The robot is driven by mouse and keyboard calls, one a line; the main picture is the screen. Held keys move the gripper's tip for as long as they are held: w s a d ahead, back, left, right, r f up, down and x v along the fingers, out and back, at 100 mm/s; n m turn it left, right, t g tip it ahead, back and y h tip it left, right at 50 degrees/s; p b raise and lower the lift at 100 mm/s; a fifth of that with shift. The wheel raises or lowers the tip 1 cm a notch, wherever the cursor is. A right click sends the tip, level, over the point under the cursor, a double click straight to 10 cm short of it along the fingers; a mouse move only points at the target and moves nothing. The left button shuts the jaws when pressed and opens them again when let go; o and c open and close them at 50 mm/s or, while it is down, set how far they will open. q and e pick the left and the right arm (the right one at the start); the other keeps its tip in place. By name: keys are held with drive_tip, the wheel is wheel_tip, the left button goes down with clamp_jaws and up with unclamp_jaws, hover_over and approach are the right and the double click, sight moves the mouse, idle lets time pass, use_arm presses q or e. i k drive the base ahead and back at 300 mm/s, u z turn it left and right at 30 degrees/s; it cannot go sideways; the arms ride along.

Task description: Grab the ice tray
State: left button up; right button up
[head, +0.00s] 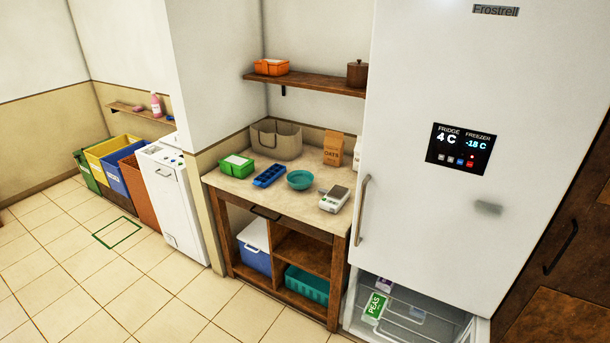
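A blue ice tray (269,176) with several compartments lies on the light counter top (234,187) of the wooden unit. It sits between a green box on its left and a teal bowl on its right, apart from both as far as I can tell. Neither of my grippers shows in the head view. Nothing visible is touching the tray.
On the counter are the green box (236,165), teal bowl (300,180), scale (335,198), oats box (333,148) and beige basket (276,141). The white fridge (465,100) stands right, its lower freezer drawer (412,318) open. The tiled floor (120,290) in front is clear.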

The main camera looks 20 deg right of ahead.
sight(268, 177)
drive_tip(key=z, duration=0.05)
drive_tip(key=i, duration=1.85)
